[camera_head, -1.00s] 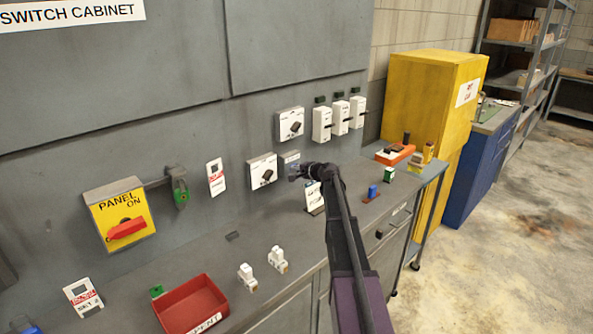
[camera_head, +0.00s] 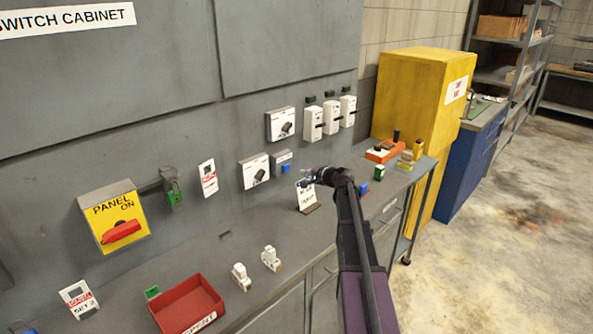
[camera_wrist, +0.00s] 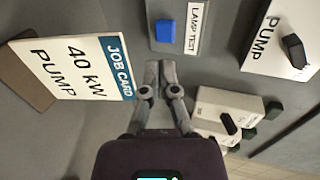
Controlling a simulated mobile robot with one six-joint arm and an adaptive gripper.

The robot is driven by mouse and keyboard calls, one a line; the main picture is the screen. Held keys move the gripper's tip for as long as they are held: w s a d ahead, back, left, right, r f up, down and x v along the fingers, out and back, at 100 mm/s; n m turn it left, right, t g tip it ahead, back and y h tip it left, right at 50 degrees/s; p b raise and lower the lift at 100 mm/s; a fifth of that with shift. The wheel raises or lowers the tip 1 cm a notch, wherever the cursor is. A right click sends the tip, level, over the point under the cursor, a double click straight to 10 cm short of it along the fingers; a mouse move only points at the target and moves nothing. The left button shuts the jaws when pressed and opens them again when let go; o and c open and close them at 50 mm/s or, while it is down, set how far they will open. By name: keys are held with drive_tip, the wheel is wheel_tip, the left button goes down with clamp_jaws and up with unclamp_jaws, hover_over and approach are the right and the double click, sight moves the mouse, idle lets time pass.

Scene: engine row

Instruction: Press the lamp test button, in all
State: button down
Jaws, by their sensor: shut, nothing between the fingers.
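The lamp test button is a blue square (camera_wrist: 166,32) on a small grey plate beside a "LAMP TEST" label (camera_wrist: 193,28) at the top of the wrist view. In the head view the blue button (camera_head: 285,168) shows on the panel, left of and above my gripper (camera_head: 304,177). My gripper (camera_wrist: 160,72) is shut and empty. Whether the button is pushed in cannot be told.
A job card reading "40 kW PUMP" (camera_wrist: 85,68) stands close beside my fingers. A pump switch (camera_wrist: 285,40) and white breaker units (camera_wrist: 228,112) are on the other side. A red tray (camera_head: 190,305) and white parts lie on the bench. A yellow cabinet (camera_head: 420,100) stands right.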

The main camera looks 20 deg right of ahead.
drive_tip(key=v, duration=0.3)
drive_tip(key=shift+s+d+p, duration=0.1)
drive_tip(key=shift+s+p, duration=0.2)
drive_tip(key=shift+p, duration=0.1)
drive_tip(key=shift+s, duration=0.1)
idle(0.6)
